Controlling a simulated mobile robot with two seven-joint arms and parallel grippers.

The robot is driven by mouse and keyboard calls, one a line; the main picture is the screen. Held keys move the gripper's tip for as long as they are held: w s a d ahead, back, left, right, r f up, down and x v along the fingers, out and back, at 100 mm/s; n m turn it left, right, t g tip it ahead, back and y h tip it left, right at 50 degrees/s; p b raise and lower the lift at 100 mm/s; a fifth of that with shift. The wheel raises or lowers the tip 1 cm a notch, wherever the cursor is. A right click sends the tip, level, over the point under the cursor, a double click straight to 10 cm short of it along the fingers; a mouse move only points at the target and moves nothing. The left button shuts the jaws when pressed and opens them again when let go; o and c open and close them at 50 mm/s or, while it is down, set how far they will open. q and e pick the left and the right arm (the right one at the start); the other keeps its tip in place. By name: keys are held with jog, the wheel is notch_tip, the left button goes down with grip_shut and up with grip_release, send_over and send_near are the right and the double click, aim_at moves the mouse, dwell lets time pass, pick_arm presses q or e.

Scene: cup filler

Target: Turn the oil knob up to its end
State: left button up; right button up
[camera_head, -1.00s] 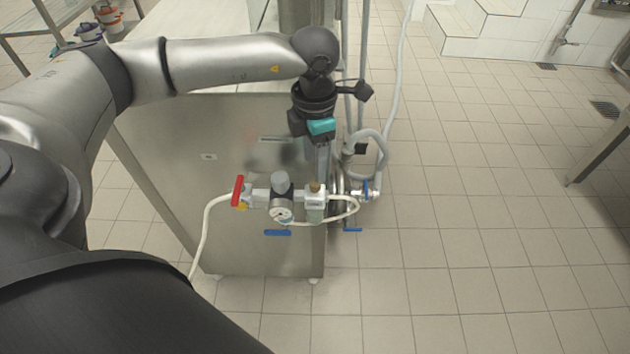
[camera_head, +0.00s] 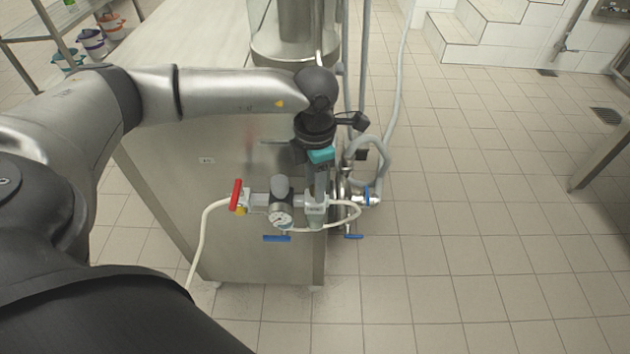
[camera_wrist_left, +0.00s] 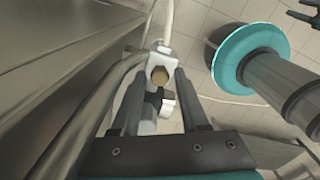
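The oil knob (camera_wrist_left: 159,76) is a small brass-coloured knob on a pale block, seen in the left wrist view. My left gripper (camera_wrist_left: 158,82) is open, with one finger on each side of the knob and visible gaps to it. Whether the fingertips reach down to the knob's height is hard to tell. In the head view my left gripper (camera_head: 318,192) points down at the top of the oil unit (camera_head: 316,214) and hides the knob. My right gripper cannot be made out.
Left of the oil unit are a round gauge (camera_head: 280,217) and a red handle (camera_head: 236,194). Blue handles (camera_head: 277,238) sit below. A steel cabinet (camera_head: 225,250) stands close behind. A grey hose (camera_head: 385,150) loops at the right.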

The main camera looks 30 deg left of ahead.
pick_arm(q)
grip_shut()
